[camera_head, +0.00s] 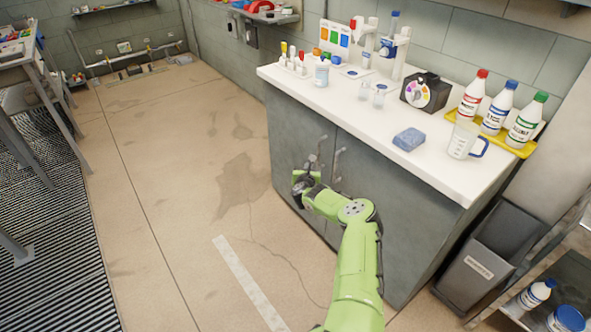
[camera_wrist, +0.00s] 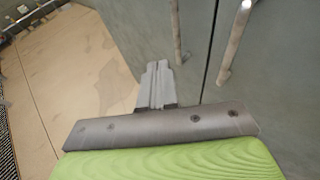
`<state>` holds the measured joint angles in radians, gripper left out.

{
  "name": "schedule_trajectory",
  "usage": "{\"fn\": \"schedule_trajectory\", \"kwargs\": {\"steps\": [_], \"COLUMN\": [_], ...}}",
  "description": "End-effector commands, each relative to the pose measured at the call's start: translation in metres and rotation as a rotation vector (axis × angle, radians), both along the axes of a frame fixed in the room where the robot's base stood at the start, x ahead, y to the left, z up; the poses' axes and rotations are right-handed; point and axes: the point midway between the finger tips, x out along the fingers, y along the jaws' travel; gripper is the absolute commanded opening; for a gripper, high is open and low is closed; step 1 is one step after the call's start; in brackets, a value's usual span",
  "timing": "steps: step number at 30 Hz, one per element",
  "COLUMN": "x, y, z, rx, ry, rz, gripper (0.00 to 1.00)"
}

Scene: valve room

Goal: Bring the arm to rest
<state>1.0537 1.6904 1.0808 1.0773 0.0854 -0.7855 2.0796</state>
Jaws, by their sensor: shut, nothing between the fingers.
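My green arm reaches forward from the bottom of the head view, low beside the grey cabinet (camera_head: 310,165). My gripper (camera_head: 304,178) is in front of the cabinet doors, near the two bar handles. In the wrist view my gripper (camera_wrist: 158,84) shows its two grey fingers pressed together, with nothing between them. The handles also show in the wrist view, a left handle (camera_wrist: 176,35) and a right handle (camera_wrist: 235,42). The fingers appear apart from both handles, though the exact gap is hard to tell.
The white countertop (camera_head: 425,168) holds a blue sponge (camera_head: 409,139), a measuring jug (camera_head: 463,139) and a yellow tray (camera_head: 515,147) with bottles. A grey bin (camera_head: 485,262) stands at the cabinet's right end. The floor (camera_head: 170,190) left of my arm is clear.

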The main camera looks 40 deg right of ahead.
Motion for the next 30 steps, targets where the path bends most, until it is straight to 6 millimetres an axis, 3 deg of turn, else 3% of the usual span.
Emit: {"fn": "schedule_trajectory", "kwargs": {"steps": [3,9,20,23,26,27,30], "x": [0.002,0.003,0.009,0.036,0.071,0.081,0.091], "y": [0.024,0.052,0.061,0.091,0.150,0.178,0.252], "z": [0.011,0.019,0.026,0.062,0.117,0.138,0.186], "rx": [0.003,0.001,-0.017,-0.111,-0.298,-0.388,-0.649], "ry": [-0.001,0.000,0.007,0.051,0.148,0.196,0.332], "rz": [0.005,0.003,0.030,0.185,0.447,0.560,0.844], "gripper": [0.00,0.00,0.00,0.00,0.00,0.00,0.00]}}
